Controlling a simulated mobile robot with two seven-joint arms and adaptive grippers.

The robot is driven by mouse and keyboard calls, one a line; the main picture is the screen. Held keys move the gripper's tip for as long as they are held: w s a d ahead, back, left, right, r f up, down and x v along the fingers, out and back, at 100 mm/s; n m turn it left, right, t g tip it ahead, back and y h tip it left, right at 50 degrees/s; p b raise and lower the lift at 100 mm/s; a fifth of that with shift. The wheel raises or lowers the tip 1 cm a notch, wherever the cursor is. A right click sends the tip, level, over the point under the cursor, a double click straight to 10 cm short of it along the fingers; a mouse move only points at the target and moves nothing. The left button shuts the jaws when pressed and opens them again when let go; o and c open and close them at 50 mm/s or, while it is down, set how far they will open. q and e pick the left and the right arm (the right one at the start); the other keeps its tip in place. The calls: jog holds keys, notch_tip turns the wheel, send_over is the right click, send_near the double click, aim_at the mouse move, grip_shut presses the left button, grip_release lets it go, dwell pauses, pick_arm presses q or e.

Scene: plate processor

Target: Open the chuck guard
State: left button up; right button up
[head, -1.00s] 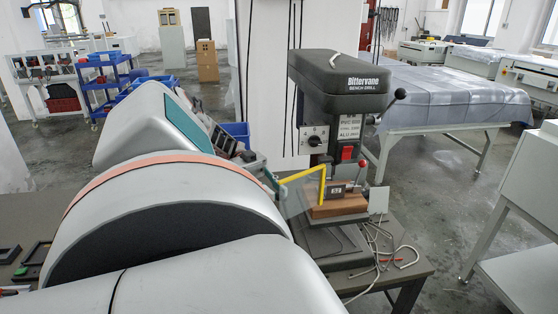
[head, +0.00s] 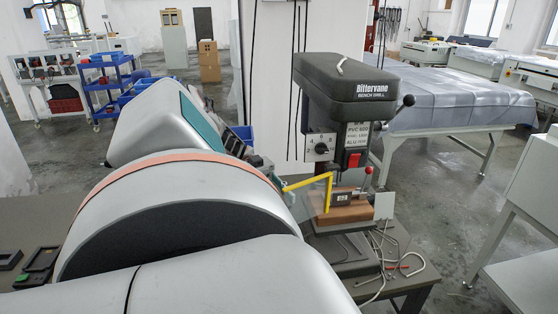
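The bench drill (head: 345,85), dark grey and labelled Bittervane, stands right of centre on a bench. Its chuck guard (head: 331,192) is a clear panel with a yellow bent edge, below the drill head and in front of the chuck area. The guard's clear part is hard to make out. My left arm fills the lower left and reaches toward the drill. My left gripper (head: 268,172) shows only partly beyond the arm, close to the left end of the yellow edge. Contact and finger opening cannot be told. My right gripper is out of view.
A wooden block (head: 345,208) and a clamp lie under the drill. A red-knobbed lever (head: 369,171) stands beside them. A covered table (head: 450,105) stands behind right. Open floor lies between it and the bench.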

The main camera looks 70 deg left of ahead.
pick_arm(q)
notch_tip(320, 180, up, 10)
dwell(0.8)
dwell(0.6)
